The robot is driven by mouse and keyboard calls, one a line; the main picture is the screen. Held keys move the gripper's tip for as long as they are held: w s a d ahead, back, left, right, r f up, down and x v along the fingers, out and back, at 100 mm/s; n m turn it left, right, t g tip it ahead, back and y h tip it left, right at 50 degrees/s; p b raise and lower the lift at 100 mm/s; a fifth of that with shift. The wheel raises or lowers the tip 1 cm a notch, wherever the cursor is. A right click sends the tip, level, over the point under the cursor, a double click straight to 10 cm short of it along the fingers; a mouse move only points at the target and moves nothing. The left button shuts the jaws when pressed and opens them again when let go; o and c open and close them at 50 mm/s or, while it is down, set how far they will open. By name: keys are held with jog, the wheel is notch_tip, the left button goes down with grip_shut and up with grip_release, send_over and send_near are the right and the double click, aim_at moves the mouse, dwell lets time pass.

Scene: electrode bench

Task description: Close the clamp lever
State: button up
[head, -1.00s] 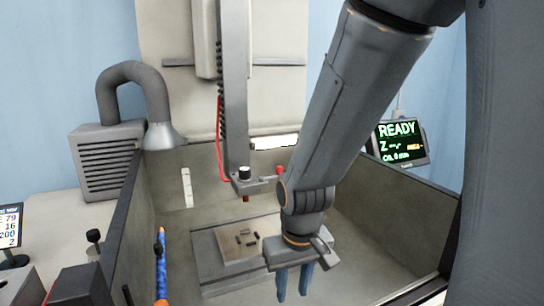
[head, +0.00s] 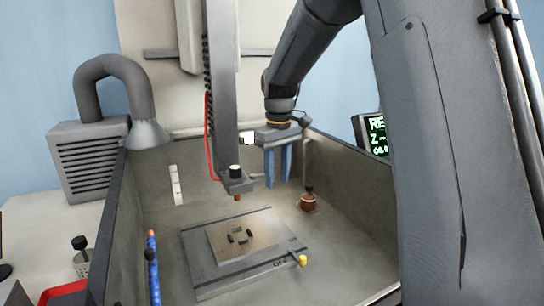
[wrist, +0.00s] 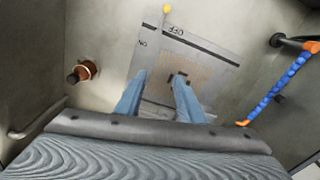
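The clamp lever (head: 303,260) is a short thin rod with a yellow knob at the right front of a grey clamp plate (head: 205,270). In the wrist view the yellow knob (wrist: 167,9) is at the top edge, beside the OFF marking; the ON marking is to its left. A tan perforated workpiece (head: 262,237) with several small dark pieces lies on the plate. My gripper (head: 278,186) hangs in the air toward the back of the tank, clear of the lever. Its two blue fingers are apart and empty, also in the wrist view (wrist: 158,82).
The machine's vertical head (head: 236,180) with a copper-coloured tip hangs left of my gripper. A blue segmented hose (head: 153,265) with orange ends rises at left.

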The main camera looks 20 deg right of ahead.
jog(key=w+r+n, duration=0.1)
jog(key=w+r, duration=0.1)
jog(key=w, duration=0.1)
jog(key=w+r+n+p, duration=0.1)
jog(key=w+r, duration=0.5)
jog(key=shift+d+r+n+g, duration=0.25)
jog(key=shift+n+g, duration=0.05)
jog(key=shift+n, duration=0.1)
jog(key=shift+f+p, duration=1.6)
jog(key=shift+f, duration=2.15)
grip_shut()
